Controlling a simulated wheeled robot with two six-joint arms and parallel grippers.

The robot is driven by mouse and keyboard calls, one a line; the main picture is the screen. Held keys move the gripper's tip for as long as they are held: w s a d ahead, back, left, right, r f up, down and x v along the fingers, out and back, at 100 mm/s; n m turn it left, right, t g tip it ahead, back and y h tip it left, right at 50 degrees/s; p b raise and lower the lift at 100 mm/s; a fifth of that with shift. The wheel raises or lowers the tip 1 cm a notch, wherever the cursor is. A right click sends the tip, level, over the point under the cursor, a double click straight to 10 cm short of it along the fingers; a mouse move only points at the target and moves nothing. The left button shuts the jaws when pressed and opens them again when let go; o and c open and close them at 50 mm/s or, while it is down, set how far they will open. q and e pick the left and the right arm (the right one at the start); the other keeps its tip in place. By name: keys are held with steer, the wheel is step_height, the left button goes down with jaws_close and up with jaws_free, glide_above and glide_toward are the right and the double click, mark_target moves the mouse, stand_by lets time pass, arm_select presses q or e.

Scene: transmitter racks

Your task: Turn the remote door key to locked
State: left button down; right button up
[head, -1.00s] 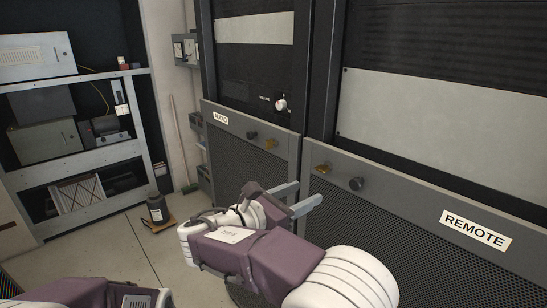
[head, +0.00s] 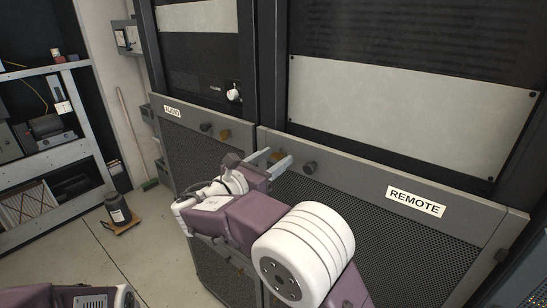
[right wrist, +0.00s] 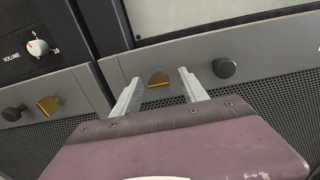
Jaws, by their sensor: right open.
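The door marked REMOTE (head: 370,190) is a grey panel with dark mesh. Its brass key (right wrist: 158,79) shows in the right wrist view, between my open fingertips and a little beyond them; I see no contact. In the head view the key (head: 277,154) is small and partly hidden behind my fingers. My right gripper (head: 279,156) is open at the door's upper left corner; it also shows in the right wrist view (right wrist: 160,82). A round dark knob (right wrist: 224,68) sits right of the key. My left gripper is out of view.
The AUDIO door (head: 190,125), left of it, has its own brass key (right wrist: 48,104) and dark knob (right wrist: 13,113). A volume knob (head: 233,93) sits above it.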

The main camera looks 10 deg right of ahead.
steer(key=shift+a, duration=0.1)
jaws_close()
steer(key=shift+f, duration=0.1)
steer(key=shift+m+b, duration=7.65)
steer(key=shift+m, duration=1.25)
jaws_free()
steer(key=shift+w, duration=0.1)
